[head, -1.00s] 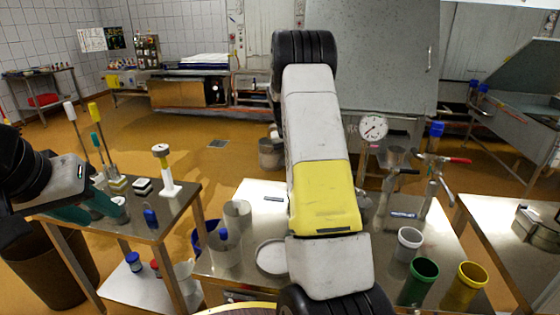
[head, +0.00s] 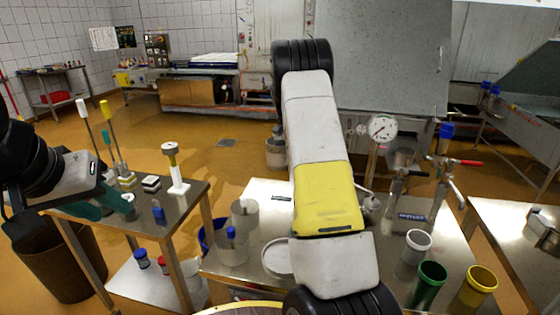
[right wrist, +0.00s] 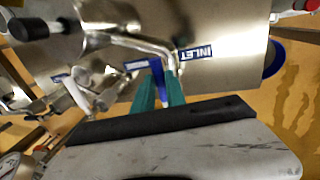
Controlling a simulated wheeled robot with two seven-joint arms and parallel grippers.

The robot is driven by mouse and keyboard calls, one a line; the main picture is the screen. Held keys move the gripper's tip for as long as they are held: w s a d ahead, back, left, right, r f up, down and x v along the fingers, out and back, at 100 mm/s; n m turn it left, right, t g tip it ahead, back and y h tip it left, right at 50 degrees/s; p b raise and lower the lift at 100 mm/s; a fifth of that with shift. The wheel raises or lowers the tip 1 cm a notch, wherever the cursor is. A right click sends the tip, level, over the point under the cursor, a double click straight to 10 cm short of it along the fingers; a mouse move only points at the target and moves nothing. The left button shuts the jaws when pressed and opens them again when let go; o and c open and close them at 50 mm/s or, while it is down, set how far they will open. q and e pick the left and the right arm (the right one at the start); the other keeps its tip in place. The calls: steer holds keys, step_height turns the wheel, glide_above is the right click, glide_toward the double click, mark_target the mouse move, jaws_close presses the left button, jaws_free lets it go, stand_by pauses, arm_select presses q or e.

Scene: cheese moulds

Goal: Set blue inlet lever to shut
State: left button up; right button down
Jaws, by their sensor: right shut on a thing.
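The blue inlet lever (right wrist: 157,72) shows in the right wrist view below a bent metal pipe, beside a blue INLET label (right wrist: 196,52). My right gripper (right wrist: 160,92) has its teal fingers on either side of the lever and is shut on it. In the head view, one of my arms crosses the middle and hides the blue lever and the right gripper. My left gripper (head: 100,203) is at the left, its teal fingers apart and empty, over the near edge of the small side table (head: 190,203).
A pressure gauge (head: 383,128) and red-handled (head: 467,162) valve pipework stand at the steel table's back. White (head: 417,240), green (head: 431,272) and yellow (head: 481,279) cups stand front right. A clear container (head: 245,213) and white disc (head: 277,257) are left of my arm.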

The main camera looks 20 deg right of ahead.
steer(key=shift+w+r, duration=0.1)
steer(key=c, duration=1.4)
jaws_free()
steer(key=shift+o, duration=0.2)
step_height(320, 180, up, 8)
steer(key=a, duration=0.1)
steer(key=shift+w+a+f, duration=0.2)
steer(key=shift+w+f, duration=0.05)
steer(key=shift+w, duration=0.15)
